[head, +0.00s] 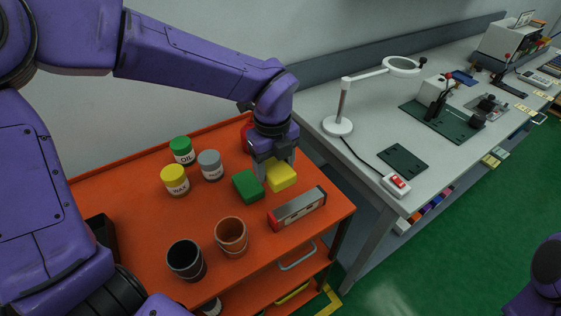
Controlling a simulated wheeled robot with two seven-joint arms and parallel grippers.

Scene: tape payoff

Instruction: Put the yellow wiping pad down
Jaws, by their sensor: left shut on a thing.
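The yellow wiping pad (283,178) is a small yellow block near the right rear part of the orange cart top. My left gripper (277,168) points down and is shut on the pad from above. I cannot tell whether the pad's underside touches the cart top. A green block (248,186) of similar size lies just left of the pad. My right gripper is not in view.
The orange cart (208,232) also bears yellow (175,179), green (182,150) and grey-lidded (210,164) jars, a dark cup (187,260), a copper-coloured cup (231,236) and a grey-and-red bar tool (297,209). A grey workbench (372,131) stands to the right.

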